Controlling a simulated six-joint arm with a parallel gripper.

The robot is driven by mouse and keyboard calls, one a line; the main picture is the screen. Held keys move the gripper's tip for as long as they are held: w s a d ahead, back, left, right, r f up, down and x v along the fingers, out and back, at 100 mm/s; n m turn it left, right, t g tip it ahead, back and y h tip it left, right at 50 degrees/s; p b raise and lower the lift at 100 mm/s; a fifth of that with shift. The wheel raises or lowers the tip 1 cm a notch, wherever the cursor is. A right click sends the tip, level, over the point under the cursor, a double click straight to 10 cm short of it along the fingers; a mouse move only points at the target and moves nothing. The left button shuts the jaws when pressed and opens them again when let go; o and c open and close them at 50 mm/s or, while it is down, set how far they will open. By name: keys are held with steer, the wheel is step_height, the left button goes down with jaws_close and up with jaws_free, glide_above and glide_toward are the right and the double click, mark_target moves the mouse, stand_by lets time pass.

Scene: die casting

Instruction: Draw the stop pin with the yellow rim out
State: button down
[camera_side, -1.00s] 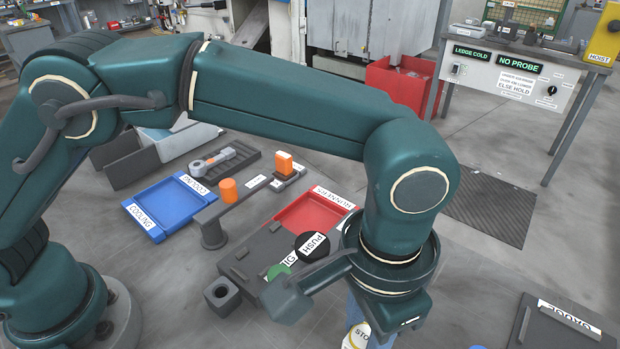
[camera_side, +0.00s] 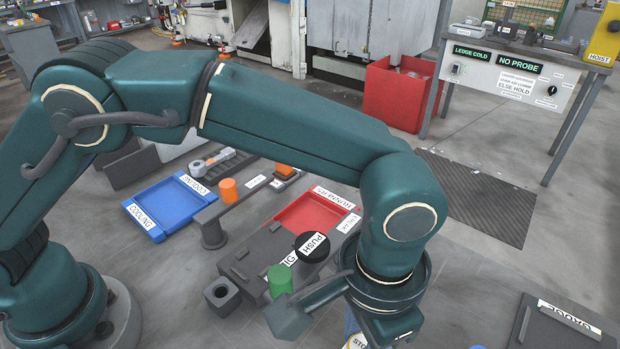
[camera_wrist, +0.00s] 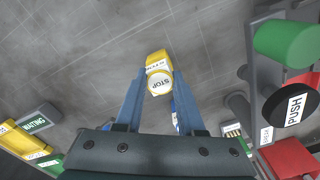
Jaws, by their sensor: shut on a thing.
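In the side view only part of the pin's white, yellow-rimmed face (camera_side: 356,342) shows at the bottom edge, below my wrist. My fingers are mostly hidden there. Whether the pin still sits in a hole cannot be told.
A green cylinder (camera_side: 280,280) and a black PUSH button (camera_side: 312,246) stand close left of my wrist. Beyond are a red runners tray (camera_side: 300,212), a blue cooling tray (camera_side: 160,212) and an orange cylinder (camera_side: 228,190). A dark gauge plate (camera_side: 560,325) lies at lower right.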

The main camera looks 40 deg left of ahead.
mark_target(361, 345)
steer(key=shift+f, duration=0.5)
steer(key=shift+c, duration=2.2)
jaws_free()
steer(key=shift+r, duration=2.55)
